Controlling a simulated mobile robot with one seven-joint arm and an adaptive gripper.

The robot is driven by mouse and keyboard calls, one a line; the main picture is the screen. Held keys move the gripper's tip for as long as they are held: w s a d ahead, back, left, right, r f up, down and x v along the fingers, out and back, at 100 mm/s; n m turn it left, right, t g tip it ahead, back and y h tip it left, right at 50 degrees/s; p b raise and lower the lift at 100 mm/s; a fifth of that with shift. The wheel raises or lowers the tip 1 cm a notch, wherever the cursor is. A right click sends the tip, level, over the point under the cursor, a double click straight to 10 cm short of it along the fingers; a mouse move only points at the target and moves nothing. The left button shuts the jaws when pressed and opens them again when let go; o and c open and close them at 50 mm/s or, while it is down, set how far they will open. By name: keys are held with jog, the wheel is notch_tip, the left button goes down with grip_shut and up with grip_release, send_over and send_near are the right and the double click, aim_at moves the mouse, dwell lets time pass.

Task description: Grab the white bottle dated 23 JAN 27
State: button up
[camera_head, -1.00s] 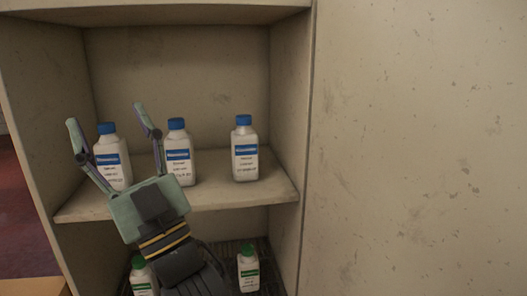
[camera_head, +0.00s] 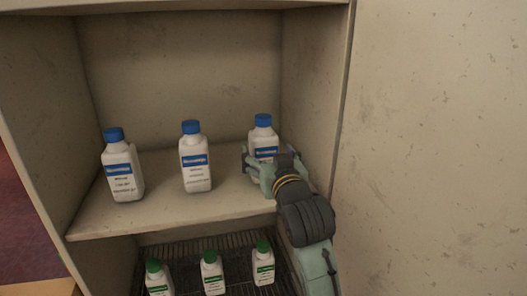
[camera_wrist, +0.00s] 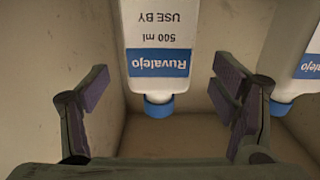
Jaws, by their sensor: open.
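Three white bottles with blue caps and blue-banded labels stand upright on the upper shelf: a left bottle (camera_head: 122,178), a middle bottle (camera_head: 196,168) and a right bottle (camera_head: 263,132). My gripper (camera_head: 272,163) is open in front of the right bottle and hides its lower part. In the wrist view, upside down, this bottle (camera_wrist: 160,35) appears between the open fingers (camera_wrist: 162,85), with visible gaps on both sides. Its label reads Ruvalejo, 500 ml, USE BY; the date is cut off. The middle bottle also shows at the wrist view's right edge (camera_wrist: 296,55). The head-view dates are too small to read.
The upper shelf (camera_head: 160,217) has side walls, with the right wall (camera_head: 312,90) close to my gripper. Several smaller bottles with green caps, one of them here (camera_head: 212,275), stand on the dark rack below. A plain panel (camera_head: 440,150) fills the right.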

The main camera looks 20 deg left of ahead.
aim_at(267, 148)
jog(key=p+x, duration=0.1)
jog(key=x, duration=0.3)
jog(key=shift+w+a+r+p, duration=0.1)
jog(key=shift+w+r+p, duration=0.1)
jog(key=shift+p, duration=0.2)
jog(key=shift+w+a, duration=0.25)
jog(key=shift+w, duration=0.15)
jog(key=c, duration=1.7)
jog(key=shift+c, duration=0.5)
jog(key=shift+r, duration=0.15)
